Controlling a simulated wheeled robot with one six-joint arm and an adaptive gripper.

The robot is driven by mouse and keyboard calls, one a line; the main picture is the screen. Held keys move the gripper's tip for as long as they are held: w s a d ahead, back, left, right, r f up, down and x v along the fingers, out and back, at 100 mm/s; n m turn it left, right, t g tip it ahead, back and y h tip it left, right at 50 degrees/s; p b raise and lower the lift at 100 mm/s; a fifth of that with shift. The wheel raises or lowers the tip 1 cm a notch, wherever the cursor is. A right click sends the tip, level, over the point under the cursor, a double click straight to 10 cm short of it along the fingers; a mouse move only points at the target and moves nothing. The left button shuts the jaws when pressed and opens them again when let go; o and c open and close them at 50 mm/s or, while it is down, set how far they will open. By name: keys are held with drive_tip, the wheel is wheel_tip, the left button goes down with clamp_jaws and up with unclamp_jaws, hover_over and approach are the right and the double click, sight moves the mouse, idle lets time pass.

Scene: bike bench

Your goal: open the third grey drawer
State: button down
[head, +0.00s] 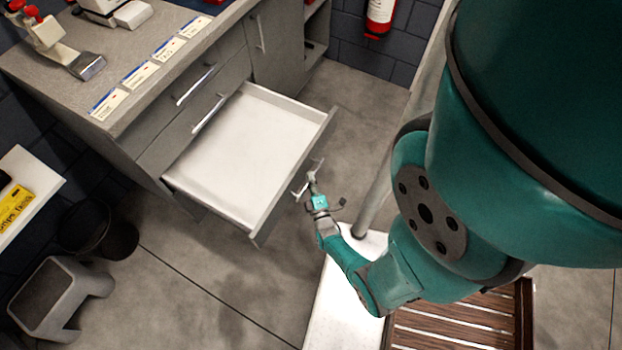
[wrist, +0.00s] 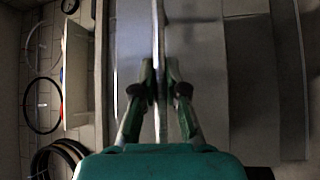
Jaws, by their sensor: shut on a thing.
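The third grey drawer (head: 285,188) is pulled well out of the grey cabinet in the head view, and its white inside looks empty. Its bar handle (head: 320,163) is on the outer side of the front panel. My gripper (head: 309,182) is at the middle of that front and shut on the handle. In the wrist view my gripper (wrist: 160,78) has its two green fingers closed in on the upright bar of the handle (wrist: 158,35). The fingers hide part of the bar.
Two closed drawers with handles (head: 195,84) sit above the open one. Labels and tools lie on the worktop (head: 150,40). A grey stool (head: 62,295) and a dark bin (head: 112,238) stand at left. A slatted wooden surface (head: 460,325) is at bottom right. Floor left of the gripper is clear.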

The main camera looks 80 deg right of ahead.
drive_tip(key=c, duration=1.2)
unclamp_jaws()
drive_tip(key=v, duration=1.2)
